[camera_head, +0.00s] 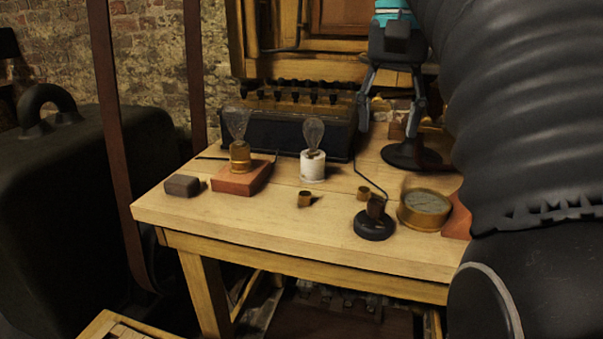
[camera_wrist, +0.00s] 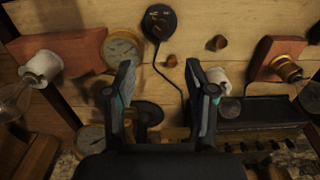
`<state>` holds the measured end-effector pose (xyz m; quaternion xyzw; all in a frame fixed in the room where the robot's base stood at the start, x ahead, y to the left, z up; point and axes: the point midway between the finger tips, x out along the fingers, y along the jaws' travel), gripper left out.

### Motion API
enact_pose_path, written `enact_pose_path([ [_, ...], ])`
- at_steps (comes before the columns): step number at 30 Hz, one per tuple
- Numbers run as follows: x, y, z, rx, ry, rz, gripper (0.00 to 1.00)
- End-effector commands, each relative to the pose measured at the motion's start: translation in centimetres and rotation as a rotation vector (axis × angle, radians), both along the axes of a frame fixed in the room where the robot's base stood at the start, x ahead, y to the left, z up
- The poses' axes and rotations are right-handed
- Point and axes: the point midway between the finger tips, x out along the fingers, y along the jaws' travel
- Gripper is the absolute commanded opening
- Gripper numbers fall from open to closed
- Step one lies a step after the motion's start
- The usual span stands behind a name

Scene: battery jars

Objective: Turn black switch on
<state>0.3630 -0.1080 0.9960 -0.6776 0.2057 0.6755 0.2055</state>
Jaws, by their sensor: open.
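The black switch (camera_head: 374,226) is a round black base with a brass part on top, near the front right of the wooden table. It also shows in the wrist view (camera_wrist: 158,24), at the top, beyond my fingertips, with a dark wire running from it. I cannot tell its lever's position. My gripper (camera_head: 389,128) is open and empty above the back right of the table, behind the switch and apart from it. In the wrist view both fingers (camera_wrist: 160,68) are spread wide with nothing between them.
A brass gauge (camera_head: 425,209) stands just right of the switch. Two small brass pieces (camera_head: 305,199) (camera_head: 363,193) lie near it. Two unlit bulbs (camera_head: 313,135) (camera_head: 238,124) and a long black box (camera_head: 275,136) stand further back. The table's front edge is clear.

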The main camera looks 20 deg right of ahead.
Motion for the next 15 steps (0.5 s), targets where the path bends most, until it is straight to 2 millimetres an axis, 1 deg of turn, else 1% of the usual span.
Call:
enact_pose_path([
  [2,0.0,0.0,-0.1,0.001,0.004,-0.004,0.55],
  [5,0.0,0.1,-1.1,0.002,0.007,-0.002,0.55],
  [8,-0.1,0.1,-2.7,0.002,0.006,-0.001,0.55],
  [15,-0.1,0.1,-7.2,0.003,0.006,-0.002,0.55],
])
